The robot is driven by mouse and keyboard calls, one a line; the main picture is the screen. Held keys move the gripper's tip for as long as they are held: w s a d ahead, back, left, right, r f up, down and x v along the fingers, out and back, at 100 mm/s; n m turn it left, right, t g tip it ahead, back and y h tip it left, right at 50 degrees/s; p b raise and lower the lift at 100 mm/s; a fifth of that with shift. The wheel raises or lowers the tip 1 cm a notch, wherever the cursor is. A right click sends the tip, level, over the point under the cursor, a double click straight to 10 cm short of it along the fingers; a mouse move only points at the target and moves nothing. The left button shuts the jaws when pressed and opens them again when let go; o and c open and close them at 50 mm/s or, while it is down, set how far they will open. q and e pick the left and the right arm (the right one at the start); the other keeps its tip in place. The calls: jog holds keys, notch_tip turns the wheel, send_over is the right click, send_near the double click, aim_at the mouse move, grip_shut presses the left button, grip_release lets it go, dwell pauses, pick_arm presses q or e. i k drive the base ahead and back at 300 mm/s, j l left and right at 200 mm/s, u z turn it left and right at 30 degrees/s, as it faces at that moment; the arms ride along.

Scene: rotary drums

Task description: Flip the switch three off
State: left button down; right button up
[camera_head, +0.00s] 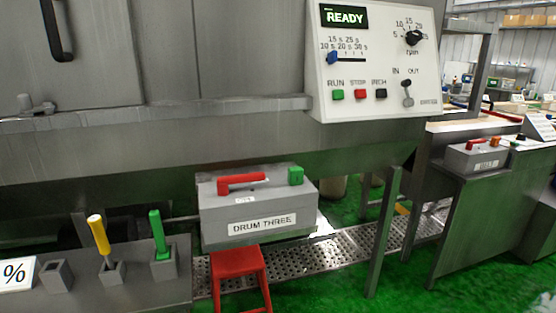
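A grey switch box (258,206) labelled "DRUM THREE" stands in the lower middle of the head view, in front of the machine. A red lever (242,182) lies across the left and middle of its top. A small green block (296,175) sits at the right of its top. The lever lies nearly flat and apart from the green block. Neither of my grippers shows in this view.
A white control panel (378,60) reading "READY" hangs above. A red stool (239,276) stands below the box. A yellow-handled tool (99,234) and a green-handled one (158,231) stand in holders at left. Another lever box (476,157) sits at right.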

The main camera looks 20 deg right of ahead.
aim_at(224, 182)
jog(key=i+l, duration=0.1)
jog(key=l, duration=0.4)
jog(key=i+l, duration=0.1)
jog(key=l, duration=0.4)
jog(key=i+l, duration=0.1)
jog(key=l, duration=0.4)
